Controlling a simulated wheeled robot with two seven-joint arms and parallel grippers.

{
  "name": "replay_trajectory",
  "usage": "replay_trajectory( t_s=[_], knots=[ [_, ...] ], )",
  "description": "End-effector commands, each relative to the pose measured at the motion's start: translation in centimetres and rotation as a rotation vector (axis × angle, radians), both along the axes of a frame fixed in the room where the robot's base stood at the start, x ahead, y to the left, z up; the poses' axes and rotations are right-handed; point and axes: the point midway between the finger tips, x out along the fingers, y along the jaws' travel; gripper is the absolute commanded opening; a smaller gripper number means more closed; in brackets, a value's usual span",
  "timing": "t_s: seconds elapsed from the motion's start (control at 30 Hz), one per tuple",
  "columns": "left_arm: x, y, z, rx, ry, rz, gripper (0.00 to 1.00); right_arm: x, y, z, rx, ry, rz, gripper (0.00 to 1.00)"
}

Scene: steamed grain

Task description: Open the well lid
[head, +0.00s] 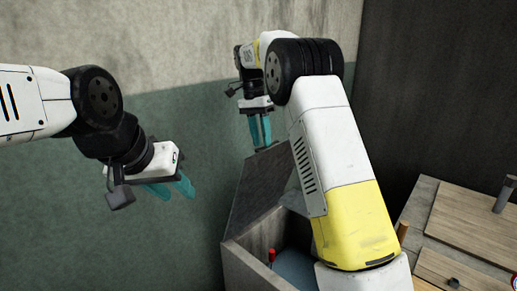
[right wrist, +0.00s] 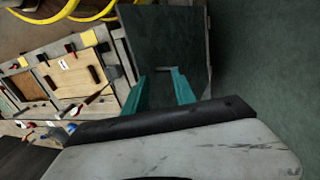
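The well lid (head: 258,190) is a dark slab. In the head view it stands tilted up at the back left side of a grey open-topped box (head: 253,262). My right gripper (head: 260,132) is just above the lid's top edge, fingers pointing down. In the right wrist view the dark lid (right wrist: 160,35) lies beyond my fingers (right wrist: 161,88), which are apart with a small pale bar between them. I cannot tell whether they touch the lid. My left gripper (head: 171,190) is open and empty, left of the lid and apart from it.
Inside the box are a red-tipped handle (head: 272,256) and a blue-grey surface, partly hidden by my right arm. A bench with wooden boards (head: 478,222) stands at the right. Yellow hoses (right wrist: 92,14) show in the right wrist view. A green and grey wall is behind.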

Motion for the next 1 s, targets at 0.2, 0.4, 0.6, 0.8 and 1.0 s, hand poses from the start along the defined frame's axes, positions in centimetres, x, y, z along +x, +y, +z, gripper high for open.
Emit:
replay_trajectory(
  t_s=[0.2,0.4,0.6,0.8,1.0],
  knots=[
    [0.0,0.0,0.0,0.0,0.0,0.0,0.36,-4.3,0.3,0.5,0.002,0.0,0.001,0.32],
    [0.0,0.0,0.0,0.0,0.0,0.0,0.36,-7.8,0.5,0.8,0.001,0.0,0.002,0.32],
    [0.0,0.0,0.0,0.0,0.0,0.0,0.36,-9.6,0.6,0.9,0.001,0.001,0.0,0.32],
    [0.0,0.0,0.0,0.0,0.0,0.0,0.36,-9.8,0.6,0.9,0.001,0.001,0.0,0.32],
    [0.0,0.0,0.0,0.0,0.0,0.0,0.36,-9.9,0.5,0.9,0.006,0.0,-0.001,0.15]
  ],
)
